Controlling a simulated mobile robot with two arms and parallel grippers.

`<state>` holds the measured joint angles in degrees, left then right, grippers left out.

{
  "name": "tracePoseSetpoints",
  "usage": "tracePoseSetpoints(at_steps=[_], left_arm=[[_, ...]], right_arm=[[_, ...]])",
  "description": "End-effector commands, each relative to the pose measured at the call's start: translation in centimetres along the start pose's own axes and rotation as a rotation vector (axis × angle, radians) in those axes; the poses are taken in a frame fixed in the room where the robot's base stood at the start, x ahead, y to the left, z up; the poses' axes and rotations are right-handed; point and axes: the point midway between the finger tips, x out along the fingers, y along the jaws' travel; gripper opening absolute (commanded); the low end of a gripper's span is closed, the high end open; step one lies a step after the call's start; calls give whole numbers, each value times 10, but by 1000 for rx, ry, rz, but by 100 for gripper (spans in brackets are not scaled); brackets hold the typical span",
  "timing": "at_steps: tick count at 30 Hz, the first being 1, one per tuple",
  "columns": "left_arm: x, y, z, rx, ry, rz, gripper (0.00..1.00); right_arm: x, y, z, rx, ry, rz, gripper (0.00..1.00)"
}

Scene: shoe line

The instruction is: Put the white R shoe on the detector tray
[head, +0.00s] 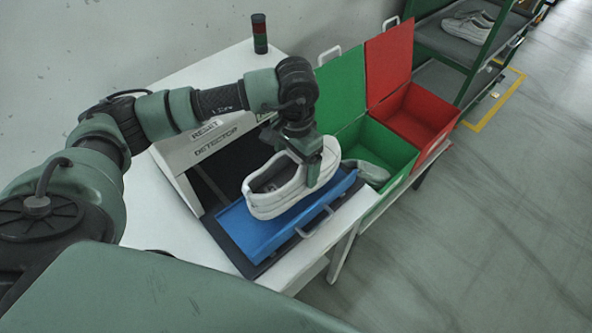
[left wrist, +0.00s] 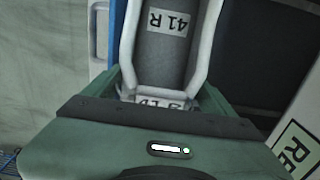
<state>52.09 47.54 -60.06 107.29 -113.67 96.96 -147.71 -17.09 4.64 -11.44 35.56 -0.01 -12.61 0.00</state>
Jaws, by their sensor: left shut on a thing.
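A white shoe (head: 278,194) is over the blue detector tray (head: 248,231) in the head view. I cannot tell whether the sole touches the tray. The right gripper is not in view.
The detector (head: 205,150) stands behind the tray on a white table (head: 160,220). An open green box (head: 385,150) with a shoe in it and an open red box (head: 425,115) stand to the right. A shoe rack (head: 450,45) is at the back right.

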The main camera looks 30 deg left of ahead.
Motion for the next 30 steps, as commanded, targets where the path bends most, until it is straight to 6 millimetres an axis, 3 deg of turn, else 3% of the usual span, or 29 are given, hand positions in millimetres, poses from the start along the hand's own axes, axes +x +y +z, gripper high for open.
tracePoseSetpoints(at_steps=[7,20,21,22,30], left_arm=[[33,1,1,0,-4,2,27],[42,0,0,0,-1,0,27],[42,0,1,0,-2,0,88],[41,0,1,0,-3,0,97],[40,0,1,0,-3,0,100]], right_arm=[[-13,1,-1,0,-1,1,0],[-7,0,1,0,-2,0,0],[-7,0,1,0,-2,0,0],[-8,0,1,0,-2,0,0],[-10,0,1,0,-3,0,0]])
